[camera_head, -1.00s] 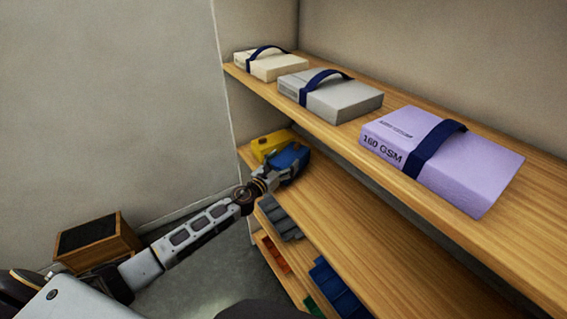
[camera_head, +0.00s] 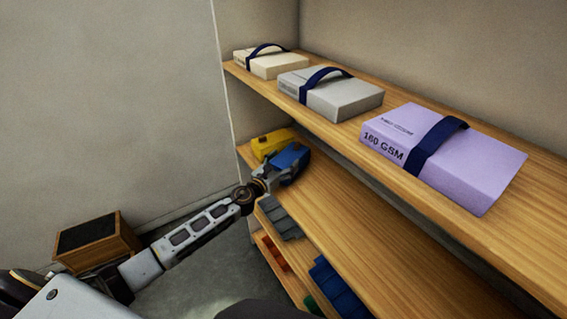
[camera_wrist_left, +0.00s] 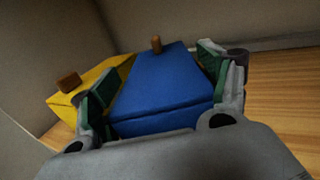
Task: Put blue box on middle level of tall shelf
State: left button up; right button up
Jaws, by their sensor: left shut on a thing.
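The blue box (camera_head: 289,156) is at the far left end of the shelf's middle level (camera_head: 335,200), beside a yellow box (camera_head: 270,141). My left gripper (camera_head: 288,172) reaches in from the left and is shut on the blue box. In the left wrist view the blue box (camera_wrist_left: 165,88) lies between the two green-padded fingers (camera_wrist_left: 160,95), with a small brown knob on its far end. The yellow box (camera_wrist_left: 92,88) is just to its left there. Whether the blue box rests on the board is hard to tell. My right gripper is not in view.
The top level (camera_head: 500,228) holds a cream pack (camera_head: 262,66), a grey pack (camera_head: 345,98) and a lilac pack (camera_head: 470,170). Grey, blue and red items sit lower down. A wooden crate (camera_head: 97,243) stands on the floor at left. The middle board is clear to the right.

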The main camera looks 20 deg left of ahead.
pick_arm(q)
jog(key=shift+f, duration=0.2)
jog(key=o, duration=1.2)
jog(key=shift+s, duration=0.2)
jog(key=v, duration=1.1)
jog(key=shift+s, duration=0.3)
jog(key=shift+a, duration=0.15)
dwell(0.5)
